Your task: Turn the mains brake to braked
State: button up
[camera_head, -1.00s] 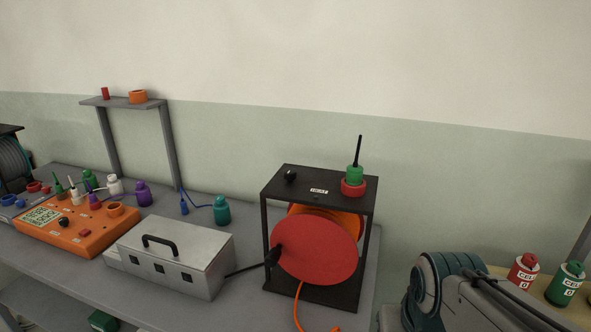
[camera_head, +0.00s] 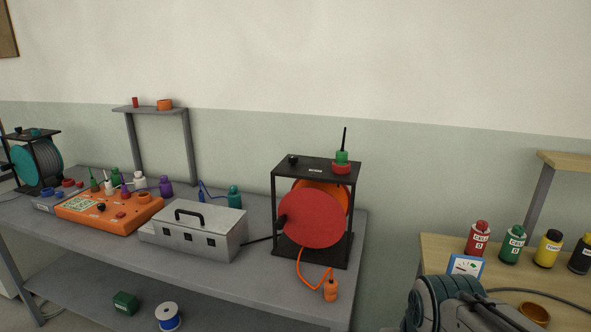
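A black-framed cable reel (camera_head: 274,215) with a red disc and orange drum stands at the right end of the grey bench. A small black knob (camera_head: 292,159) sits on the left of its top plate, near a white label too small to read. I cannot tell which way the knob is set. A second reel (camera_head: 47,160) with a teal disc and grey drum stands at the far left, with small knobs on top. Which reel the mains brake belongs to cannot be read. Part of my arm shows at the lower right; my gripper is not in view.
A red and green stack with a black rod (camera_head: 342,158) stands on the right reel's top. A metal box (camera_head: 215,235) and an orange panel (camera_head: 85,212) lie to its left. A wooden table (camera_head: 440,247) with several labelled bottles is at the right, past a gap.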

aim_at(293, 159)
jog(key=k, duration=0.85)
jog(key=u, duration=0.65)
jog(key=i, duration=1.7)
jog(key=z, duration=1.05)
